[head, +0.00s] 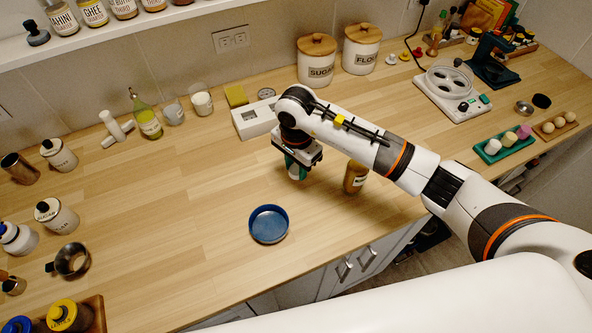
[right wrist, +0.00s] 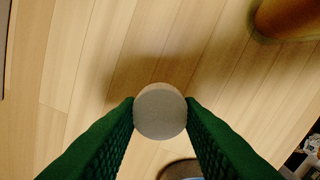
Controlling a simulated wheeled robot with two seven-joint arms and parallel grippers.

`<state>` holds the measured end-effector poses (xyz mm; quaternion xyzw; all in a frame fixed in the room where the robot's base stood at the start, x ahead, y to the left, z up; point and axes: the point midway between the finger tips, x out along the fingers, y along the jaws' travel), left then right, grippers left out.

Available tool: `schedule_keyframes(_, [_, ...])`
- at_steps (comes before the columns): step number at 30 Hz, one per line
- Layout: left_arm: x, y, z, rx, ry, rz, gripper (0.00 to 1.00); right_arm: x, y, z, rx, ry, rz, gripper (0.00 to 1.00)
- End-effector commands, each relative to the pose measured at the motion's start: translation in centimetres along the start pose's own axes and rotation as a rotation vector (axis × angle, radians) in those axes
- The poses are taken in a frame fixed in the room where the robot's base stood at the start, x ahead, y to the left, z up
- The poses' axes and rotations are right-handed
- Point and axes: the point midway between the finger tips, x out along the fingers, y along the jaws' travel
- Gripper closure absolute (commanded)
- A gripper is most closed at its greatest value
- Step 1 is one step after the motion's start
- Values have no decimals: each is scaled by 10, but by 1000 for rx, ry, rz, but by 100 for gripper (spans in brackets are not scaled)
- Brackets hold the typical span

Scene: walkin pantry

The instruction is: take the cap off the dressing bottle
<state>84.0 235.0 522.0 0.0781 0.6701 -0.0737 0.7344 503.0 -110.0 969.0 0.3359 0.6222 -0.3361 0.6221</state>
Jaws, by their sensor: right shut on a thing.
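My right gripper (head: 296,168) reaches down over the middle of the counter. In the right wrist view its green fingers (right wrist: 160,115) are shut on a pale grey, round-topped thing (right wrist: 160,110), which looks like a cap seen from above. In the head view a small white part (head: 297,175) shows under the fingers; the gripper hides most of it, so I cannot tell whether it is the dressing bottle. A dark-rimmed thing (right wrist: 180,170) is cut off at the bottom of the wrist view. My left gripper is not in view.
A brown jar (head: 355,177) stands just right of the gripper. A blue round dish (head: 268,224) lies nearer the front edge.

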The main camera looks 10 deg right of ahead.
Motion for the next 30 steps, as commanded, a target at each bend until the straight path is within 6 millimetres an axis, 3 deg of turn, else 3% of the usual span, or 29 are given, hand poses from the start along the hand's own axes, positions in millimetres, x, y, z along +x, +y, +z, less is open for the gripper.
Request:
schedule_keyframes(9, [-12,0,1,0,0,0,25,36,-1,-1,-1,1,-2,95])
schedule_keyframes(19, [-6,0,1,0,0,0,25,40,0,0,-3,0,0,95])
schedule_keyframes(20, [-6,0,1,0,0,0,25,40,0,0,-3,0,0,66])
schedule_keyframes(23, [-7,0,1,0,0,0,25,39,0,0,-3,1,0,50])
schedule_keyframes(24, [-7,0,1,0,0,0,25,39,0,0,-3,1,0,46])
schedule_keyframes(30, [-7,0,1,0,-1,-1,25,39,0,0,-3,1,0,46])
